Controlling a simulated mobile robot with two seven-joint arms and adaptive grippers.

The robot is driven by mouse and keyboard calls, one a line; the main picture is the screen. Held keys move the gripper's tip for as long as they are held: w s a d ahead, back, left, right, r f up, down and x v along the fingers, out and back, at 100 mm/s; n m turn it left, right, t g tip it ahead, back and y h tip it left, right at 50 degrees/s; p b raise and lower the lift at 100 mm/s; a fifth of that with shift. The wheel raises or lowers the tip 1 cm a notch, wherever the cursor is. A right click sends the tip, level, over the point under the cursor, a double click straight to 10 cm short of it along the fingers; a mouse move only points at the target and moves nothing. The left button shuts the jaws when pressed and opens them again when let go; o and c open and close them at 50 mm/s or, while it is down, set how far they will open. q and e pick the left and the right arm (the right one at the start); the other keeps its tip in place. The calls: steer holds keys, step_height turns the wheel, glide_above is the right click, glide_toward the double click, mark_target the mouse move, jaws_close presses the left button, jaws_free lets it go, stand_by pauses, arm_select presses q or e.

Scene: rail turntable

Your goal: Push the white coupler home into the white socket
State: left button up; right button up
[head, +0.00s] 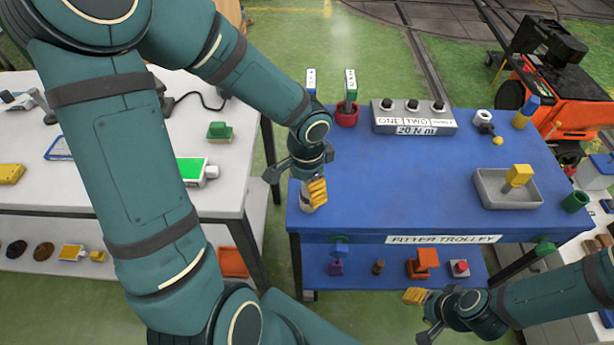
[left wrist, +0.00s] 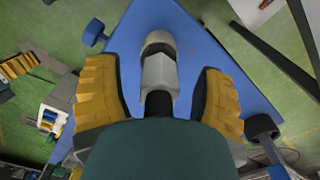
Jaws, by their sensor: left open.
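My left gripper (head: 317,192) is at the left front corner of the blue trolley top, pointing down. Its yellow fingers are open, one on each side of a pale grey-white piece (head: 308,204), which looks like the coupler.
The blue trolley (head: 400,185) has a clear middle. A grey box with black knobs (head: 413,117) and a red ring holder (head: 346,115) stand at its back. A grey tray (head: 490,192) with a yellow block is at the right, near a green cup (head: 575,201).

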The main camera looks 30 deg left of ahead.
arm_select(q)
steer(key=shift+f, duration=0.4)
jaws_close()
stand_by(0.4)
